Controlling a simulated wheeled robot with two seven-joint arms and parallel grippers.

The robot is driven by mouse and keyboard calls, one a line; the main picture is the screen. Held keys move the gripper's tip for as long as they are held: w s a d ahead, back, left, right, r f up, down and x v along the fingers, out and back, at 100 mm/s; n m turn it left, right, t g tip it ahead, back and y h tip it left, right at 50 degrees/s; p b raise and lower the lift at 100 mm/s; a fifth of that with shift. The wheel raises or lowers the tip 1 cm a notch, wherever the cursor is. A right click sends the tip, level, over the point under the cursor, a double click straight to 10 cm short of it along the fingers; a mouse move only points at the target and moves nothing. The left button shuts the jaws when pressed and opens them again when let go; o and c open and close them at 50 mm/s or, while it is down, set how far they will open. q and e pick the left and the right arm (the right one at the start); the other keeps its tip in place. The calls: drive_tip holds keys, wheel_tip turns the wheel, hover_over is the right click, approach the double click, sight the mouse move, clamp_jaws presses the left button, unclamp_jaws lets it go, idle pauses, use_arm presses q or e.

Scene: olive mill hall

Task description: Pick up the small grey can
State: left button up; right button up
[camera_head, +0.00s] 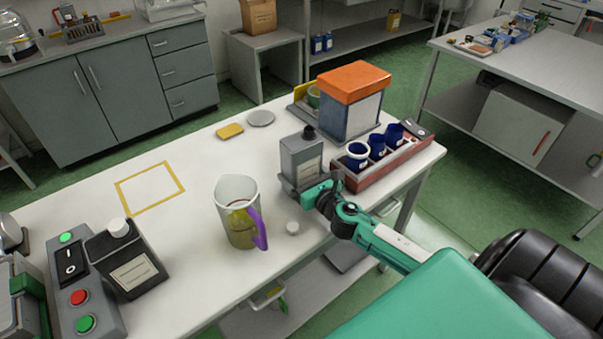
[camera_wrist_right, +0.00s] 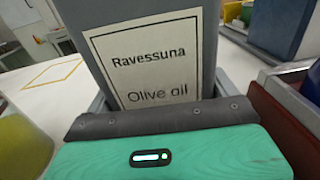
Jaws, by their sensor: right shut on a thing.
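The small grey can (camera_head: 302,157) has a dark cap and a pale label. In the head view it stands upright near the right part of the white table. My right gripper (camera_head: 305,190) is shut on its lower part. In the right wrist view the can (camera_wrist_right: 205,45) fills the upper middle, its label reading "Ravessuna Olive oil", with the gripper (camera_wrist_right: 160,110) across its lower part. I cannot tell whether the can touches the table. My left gripper is not in view.
A red-brown tray (camera_head: 385,172) with several blue cups stands right of the can. Behind is a grey box with an orange lid (camera_head: 352,82). A jug with a purple handle (camera_head: 237,205) stands left, beyond it a black can (camera_head: 125,262) and a button box (camera_head: 80,290). A yellow-outlined square (camera_head: 150,188) is empty.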

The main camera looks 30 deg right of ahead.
sight(302, 139)
drive_tip(key=shift+r+p, duration=0.4)
drive_tip(key=shift+r, duration=1.25)
wheel_tip(302, 139, up, 10)
drive_tip(key=shift+r+p, duration=0.1)
drive_tip(key=shift+p, duration=0.5)
drive_tip(key=shift+r, duration=2.95)
drive_tip(key=shift+r, duration=0.15)
